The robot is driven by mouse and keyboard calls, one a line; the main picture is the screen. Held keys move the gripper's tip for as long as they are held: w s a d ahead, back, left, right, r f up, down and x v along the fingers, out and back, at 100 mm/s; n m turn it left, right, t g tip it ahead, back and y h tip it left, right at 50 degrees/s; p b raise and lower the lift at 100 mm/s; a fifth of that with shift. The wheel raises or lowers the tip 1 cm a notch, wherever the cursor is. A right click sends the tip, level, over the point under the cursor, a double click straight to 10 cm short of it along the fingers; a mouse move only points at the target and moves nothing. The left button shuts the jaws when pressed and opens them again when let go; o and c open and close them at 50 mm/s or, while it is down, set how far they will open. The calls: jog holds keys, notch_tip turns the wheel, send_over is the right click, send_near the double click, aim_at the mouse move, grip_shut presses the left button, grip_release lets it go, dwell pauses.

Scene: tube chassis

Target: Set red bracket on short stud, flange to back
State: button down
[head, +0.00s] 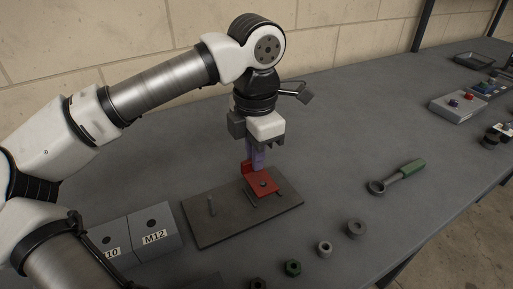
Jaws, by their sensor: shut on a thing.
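The red bracket (264,185) is over the right part of a dark base plate (225,231), lying about flat. Its upright flange (247,168) is at its back left side. My gripper (254,165) points down and is shut on the bracket at the flange, with its purple fingers. A small grey round spot shows in the middle of the bracket; I cannot tell whether it is a stud end or a hole. Whether the bracket touches the plate is unclear.
Grey blocks marked M12 (154,238) and 10 stand left of the plate. Trays and a switch box (458,106) are at far right.

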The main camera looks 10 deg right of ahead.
jog(key=shift+s+f, duration=0.15)
jog(key=shift+f, duration=0.25)
jog(key=shift+r+g+h+p, duration=0.1)
jog(key=shift+g+h+p, duration=0.2)
jog(key=shift+g+p, duration=0.35)
jog(key=shift+w+r+t+b, duration=0.1)
jog(key=shift+w+t+b, duration=0.15)
jog(key=shift+w+b, duration=0.1)
dwell(0.4)
